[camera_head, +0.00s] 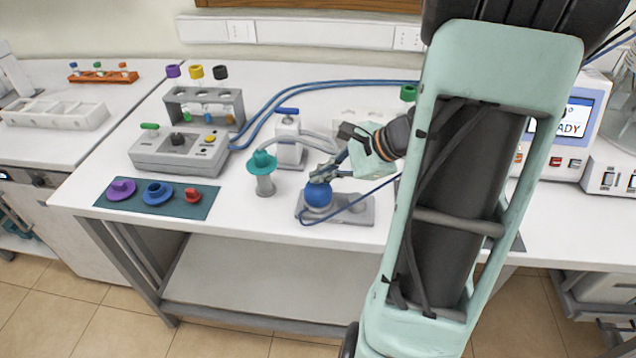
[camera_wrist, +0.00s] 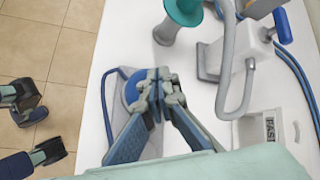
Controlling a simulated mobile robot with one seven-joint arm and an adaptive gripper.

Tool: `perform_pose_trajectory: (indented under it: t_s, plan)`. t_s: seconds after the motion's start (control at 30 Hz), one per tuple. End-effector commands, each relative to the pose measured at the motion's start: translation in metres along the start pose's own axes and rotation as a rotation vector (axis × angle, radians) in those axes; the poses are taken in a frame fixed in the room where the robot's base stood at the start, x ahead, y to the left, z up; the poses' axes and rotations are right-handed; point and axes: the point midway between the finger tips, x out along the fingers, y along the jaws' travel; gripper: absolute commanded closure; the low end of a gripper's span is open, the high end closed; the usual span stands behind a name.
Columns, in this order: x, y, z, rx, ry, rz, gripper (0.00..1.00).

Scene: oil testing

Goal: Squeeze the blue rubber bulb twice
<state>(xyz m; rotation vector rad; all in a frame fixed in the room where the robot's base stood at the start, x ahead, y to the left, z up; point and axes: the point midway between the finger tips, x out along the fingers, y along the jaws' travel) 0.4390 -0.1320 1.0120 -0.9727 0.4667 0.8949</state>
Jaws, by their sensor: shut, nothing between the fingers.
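The blue rubber bulb (camera_head: 318,193) sits on a grey base (camera_head: 352,212) near the front edge of the white table, with a blue tube running from it. My gripper (camera_head: 322,176) is at the top of the bulb, its fingers pointing down at it. In the wrist view my gripper (camera_wrist: 155,82) has its fingertips together, with nothing seen between them. The blue bulb (camera_wrist: 131,90) shows only in part there, behind and left of the fingertips. I cannot tell whether the fingertips touch it.
A grey vessel with a teal funnel (camera_head: 263,168) stands left of the bulb. A valve block with a blue handle (camera_head: 289,140) and grey hose is behind. A teal mat (camera_head: 150,208) holds colored caps at left. A grey control box (camera_head: 180,150) stands behind the mat.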

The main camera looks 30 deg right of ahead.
Motion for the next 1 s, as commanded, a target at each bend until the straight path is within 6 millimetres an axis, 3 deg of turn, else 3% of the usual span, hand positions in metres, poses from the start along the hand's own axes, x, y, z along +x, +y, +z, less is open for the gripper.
perform_pose_trajectory:
  t_s: [1.0]
  plan:
    - [0.0093, 0.0071, -0.007, 0.001, 0.001, 0.001, 1.0]
